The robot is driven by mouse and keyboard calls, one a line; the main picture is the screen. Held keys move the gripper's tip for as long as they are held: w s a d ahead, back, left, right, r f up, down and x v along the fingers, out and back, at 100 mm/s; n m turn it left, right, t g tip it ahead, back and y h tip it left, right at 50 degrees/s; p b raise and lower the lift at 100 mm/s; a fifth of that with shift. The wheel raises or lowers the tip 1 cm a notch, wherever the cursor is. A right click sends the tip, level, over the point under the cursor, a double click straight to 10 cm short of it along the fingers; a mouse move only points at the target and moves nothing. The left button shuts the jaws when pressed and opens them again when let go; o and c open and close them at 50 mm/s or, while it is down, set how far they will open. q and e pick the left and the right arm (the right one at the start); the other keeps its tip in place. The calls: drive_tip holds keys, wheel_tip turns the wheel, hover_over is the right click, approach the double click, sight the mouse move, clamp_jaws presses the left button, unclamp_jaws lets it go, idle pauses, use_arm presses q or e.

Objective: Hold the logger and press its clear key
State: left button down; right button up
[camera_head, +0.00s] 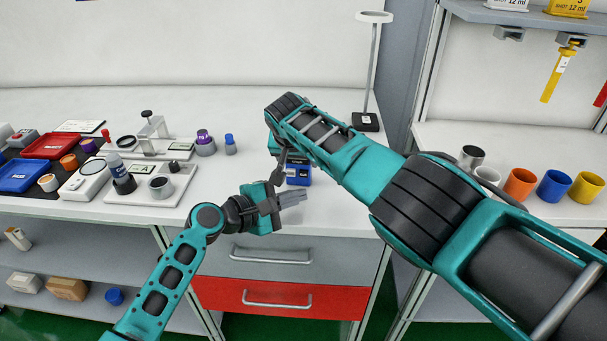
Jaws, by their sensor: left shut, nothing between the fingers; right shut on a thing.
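The logger (299,174) is a small dark blue device with a pale patch on its upper part, over the white bench top. My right gripper (285,160) reaches down at its left side and is shut on it; the wrist hides part of this hold. My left gripper (304,197) is shut and empty, just below the logger in the picture, its fingers pointing right. I cannot tell whether its fingertips touch the logger. The clear key is too small to make out.
A white tray (180,196) with a bottle and cup stands left on the bench. Red (50,146) and blue (22,176) trays lie further left. A stand with a dark base (366,122) is behind my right arm. Coloured cups line the right shelf. The bench front edge is close below.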

sight(306, 176)
use_arm(q)
drive_tip(key=shift+w+d, duration=0.1)
drive_tip(key=shift+w, duration=1.6)
drive_tip(key=shift+w, duration=0.15)
idle(0.6)
drive_tip(key=shift+w, duration=0.3)
drive_tip(key=shift+w+d, duration=0.1)
drive_tip(key=shift+w, duration=0.15)
idle(0.5)
drive_tip(key=shift+w+a, duration=0.3)
drive_tip(key=shift+w, duration=0.2)
idle(0.5)
drive_tip(key=shift+s, duration=0.1)
drive_tip(key=shift+s+a, duration=0.25)
drive_tip(key=shift+s, duration=0.4)
drive_tip(key=shift+s+d, duration=0.15)
drive_tip(key=shift+s, duration=0.25)
